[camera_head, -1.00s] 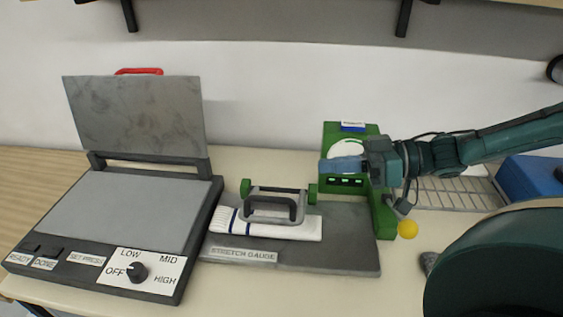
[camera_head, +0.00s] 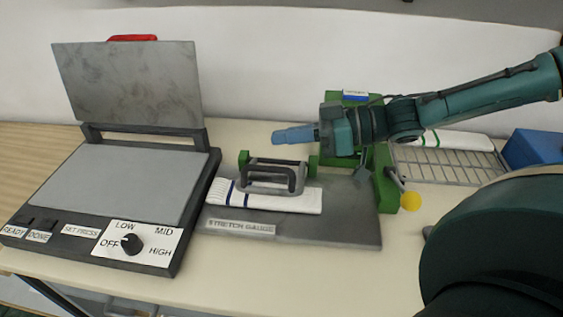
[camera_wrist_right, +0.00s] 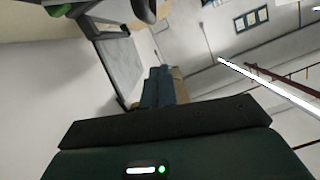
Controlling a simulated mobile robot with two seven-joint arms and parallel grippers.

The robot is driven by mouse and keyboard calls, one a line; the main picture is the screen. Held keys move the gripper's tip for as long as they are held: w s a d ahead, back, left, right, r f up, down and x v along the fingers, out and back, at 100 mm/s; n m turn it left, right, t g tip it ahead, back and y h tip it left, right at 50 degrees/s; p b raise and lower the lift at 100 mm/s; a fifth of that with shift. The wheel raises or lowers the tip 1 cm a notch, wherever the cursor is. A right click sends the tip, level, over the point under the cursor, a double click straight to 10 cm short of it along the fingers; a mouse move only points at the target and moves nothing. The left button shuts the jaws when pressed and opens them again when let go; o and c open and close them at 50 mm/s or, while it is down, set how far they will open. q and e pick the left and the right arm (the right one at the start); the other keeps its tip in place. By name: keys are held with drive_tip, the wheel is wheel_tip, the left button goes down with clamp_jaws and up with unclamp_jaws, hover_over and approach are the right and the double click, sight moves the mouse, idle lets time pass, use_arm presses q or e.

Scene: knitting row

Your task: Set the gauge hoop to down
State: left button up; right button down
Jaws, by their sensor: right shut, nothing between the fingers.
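The gauge hoop (camera_head: 271,189) is a grey frame with a dark handle on the stretch gauge (camera_head: 345,232), between two short green posts. It sits over a folded white cloth with blue stripes (camera_head: 226,193); whether it presses on the cloth I cannot tell. My right gripper (camera_head: 276,137) is shut and empty, pointing left. In the picture it lies just above the hoop, with a visible gap. In the right wrist view the shut blue fingers (camera_wrist_right: 158,86) show. My right arm hides much of the gauge's green upright. My left gripper is not in view.
A grey press (camera_head: 130,187) with its lid raised (camera_head: 125,85) stands at left, its dial in front. A yellow ball knob (camera_head: 411,202) sticks out right of the gauge. A wire rack (camera_head: 450,168) with a white cloth and a blue box (camera_head: 538,150) are at right.

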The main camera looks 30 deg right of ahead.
drive_tip(key=f, duration=0.1)
drive_tip(key=a+f, duration=0.1)
drive_tip(key=f+b, duration=0.1)
drive_tip(key=f, duration=0.1)
drive_tip(key=shift+s+a, duration=0.1)
drive_tip(key=shift+a, duration=0.15)
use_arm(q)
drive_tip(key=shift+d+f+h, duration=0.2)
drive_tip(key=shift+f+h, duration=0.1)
use_arm(e)
drive_tip(key=shift+f, duration=0.1)
